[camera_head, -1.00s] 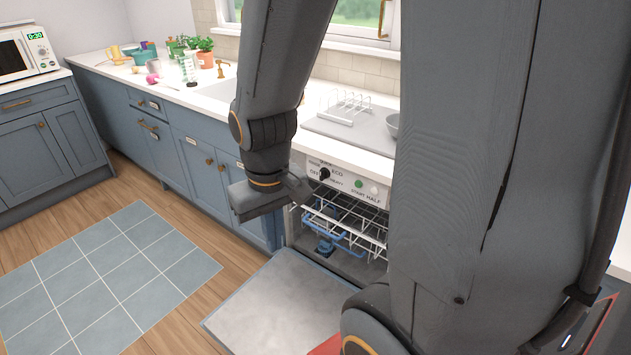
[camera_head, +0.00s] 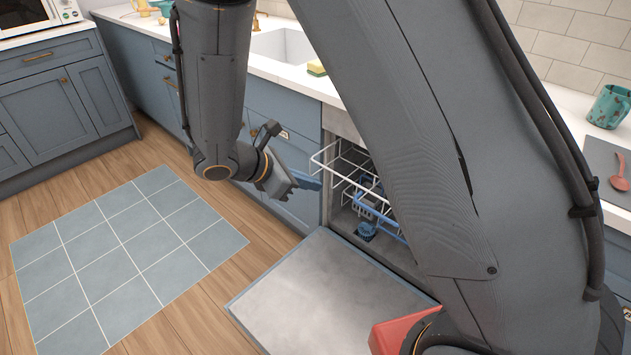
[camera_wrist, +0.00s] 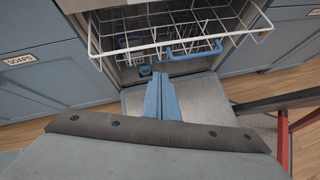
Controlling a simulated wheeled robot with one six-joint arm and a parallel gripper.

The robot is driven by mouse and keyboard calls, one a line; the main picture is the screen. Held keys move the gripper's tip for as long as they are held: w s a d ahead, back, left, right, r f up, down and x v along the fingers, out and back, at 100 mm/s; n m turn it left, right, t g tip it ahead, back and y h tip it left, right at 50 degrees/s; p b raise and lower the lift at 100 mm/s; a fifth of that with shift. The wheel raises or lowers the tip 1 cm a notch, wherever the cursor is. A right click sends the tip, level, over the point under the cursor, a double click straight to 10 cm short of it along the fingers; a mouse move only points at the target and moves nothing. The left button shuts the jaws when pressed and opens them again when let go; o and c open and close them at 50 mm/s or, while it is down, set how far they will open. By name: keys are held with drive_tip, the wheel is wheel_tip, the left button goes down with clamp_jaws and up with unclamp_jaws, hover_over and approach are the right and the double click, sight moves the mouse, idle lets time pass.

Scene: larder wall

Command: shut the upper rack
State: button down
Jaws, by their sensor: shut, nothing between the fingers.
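The upper rack (camera_head: 328,171) is a white wire basket partly out of the open dishwasher. In the wrist view the rack (camera_wrist: 245,33) spans the top, with a blue handle (camera_wrist: 193,49) on its front. My gripper (camera_head: 312,183) is in front of the rack, to its left in the head view. In the wrist view its blue fingers (camera_wrist: 162,90) are together and empty, pointing toward the rack with a visible gap. My arm hides the rack's right part in the head view.
The dishwasher door (camera_head: 320,295) lies open, low over the floor, below the rack. Blue cabinets (camera_head: 285,150) flank the dishwasher. A worktop with a sink (camera_head: 283,46) runs above. The floor with a tiled mat (camera_head: 130,255) is clear at left.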

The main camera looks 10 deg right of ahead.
drive_tip(key=w+a+f+n+t+b, duration=0.1)
drive_tip(key=w+a+f+n+t, duration=0.15)
drive_tip(key=w+a+n, duration=0.2)
approach(325, 170)
wheel_tip(325, 170, down, 4)
drive_tip(key=d, duration=0.1)
drive_tip(key=w+d, duration=0.1)
drive_tip(key=d+t, duration=0.1)
drive_tip(key=shift+w+d+r+h+p, duration=0.1)
drive_tip(key=shift+w+h+p, duration=0.15)
drive_tip(key=shift+h+p, duration=0.1)
drive_tip(key=shift+w+d, duration=0.35)
drive_tip(key=shift+d, duration=0.1)
